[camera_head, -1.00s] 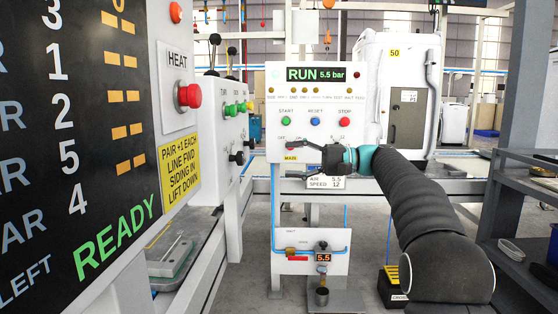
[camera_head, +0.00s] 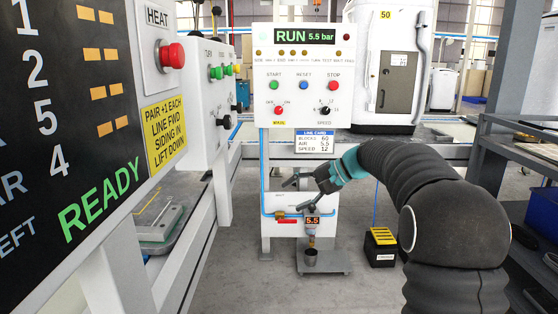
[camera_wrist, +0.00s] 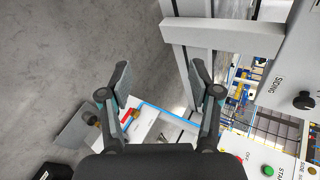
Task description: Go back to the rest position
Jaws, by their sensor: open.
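My gripper (camera_head: 305,183) is in the middle of the head view, at the end of my dark arm with a teal band near the wrist. Its two fingers are apart, and nothing shows between them. It appears in front of the lower panel of the control stand, below the line card (camera_head: 314,141). In the wrist view my gripper (camera_wrist: 160,75) has its fingers spread wide, with grey floor and a pale frame post beyond them. Whether it touches the stand cannot be told.
The control panel (camera_head: 300,70) reads RUN 5.5 bar, with green, blue and red buttons. A black-and-yellow box (camera_head: 380,246) stands on the floor. A black READY board (camera_head: 70,130) fills the left. Shelves stand right.

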